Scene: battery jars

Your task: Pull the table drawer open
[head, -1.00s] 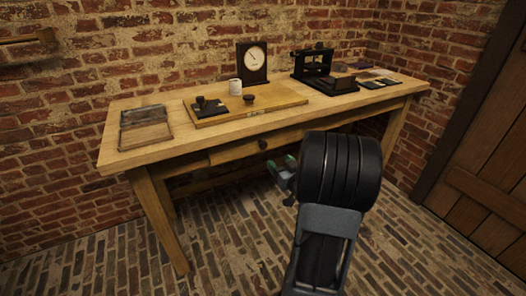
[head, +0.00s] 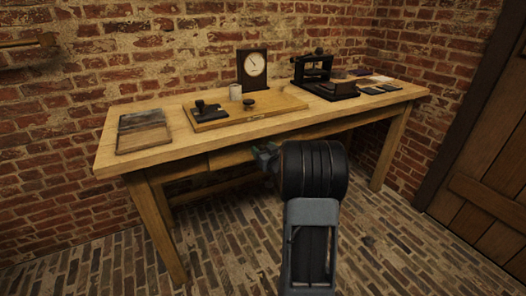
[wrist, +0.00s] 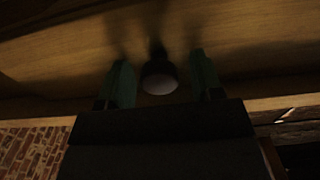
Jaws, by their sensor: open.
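The wooden table (head: 150,155) stands against the brick wall. Its drawer front (head: 232,155) sits under the tabletop and looks closed. The drawer's dark round knob (wrist: 158,76) shows in the wrist view between the two green fingers of my gripper (wrist: 160,82). The fingers are open, with a gap on each side of the knob. In the head view my gripper (head: 265,158) is at the drawer front, and my arm and the fingers hide the knob there.
The brick floor in front is clear.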

